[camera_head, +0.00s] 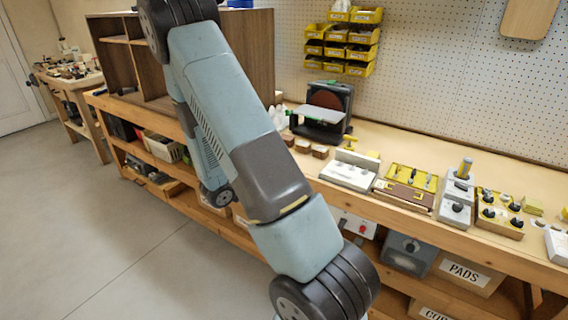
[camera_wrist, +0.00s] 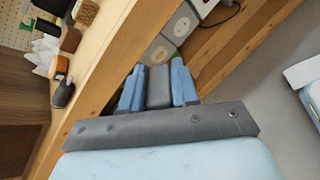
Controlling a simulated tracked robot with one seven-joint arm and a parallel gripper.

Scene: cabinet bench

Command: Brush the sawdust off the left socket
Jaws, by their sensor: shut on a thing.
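My gripper (camera_wrist: 158,74) shows only in the wrist view. Its two blue fingers stand on either side of a dark grey block-like thing (camera_wrist: 158,88) and are shut on it. I cannot tell from its visible face whether it is a brush. Beyond the fingertips, in a row below the bench edge, are grey boxes with round pale faces that look like sockets. The leftmost socket (camera_wrist: 160,49) is closest to the fingertips, apart from them as far as I can tell. Another socket (camera_wrist: 182,23) is up and right of it. Any sawdust is too small to make out.
The wooden bench (camera_head: 400,150) runs along the pegboard wall. It carries a sander (camera_head: 327,108), trays of knobs (camera_head: 500,212) and a cabinet (camera_head: 245,55). Boxes labelled PADS (camera_head: 463,273) sit on the shelf below. Open floor (camera_head: 90,225) lies to the left.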

